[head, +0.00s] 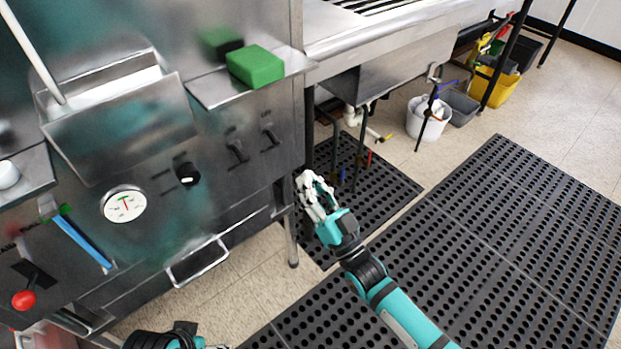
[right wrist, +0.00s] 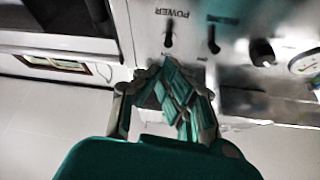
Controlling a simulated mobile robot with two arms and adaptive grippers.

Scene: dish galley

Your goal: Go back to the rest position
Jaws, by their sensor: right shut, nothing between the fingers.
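My right gripper (head: 308,182) is in the middle of the head view, its arm coming in from the lower right. It is shut and empty. It is by the right front edge of the steel dish machine (head: 150,235), with the black floor mat below. In the right wrist view its fingers (right wrist: 170,75) come together in front of the machine's panel, near the POWER switch (right wrist: 168,37). A black and teal part of my left arm shows at the bottom left of the head view. My left gripper is not in view.
A green block (head: 255,66) sits on a small steel shelf. The machine has a dial (head: 124,204), a red-knobbed lever (head: 24,299) and a protruding handle (head: 198,262). A white bucket (head: 427,120) and yellow bucket (head: 497,88) stand at the back. The perforated mat (head: 520,230) at right is clear.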

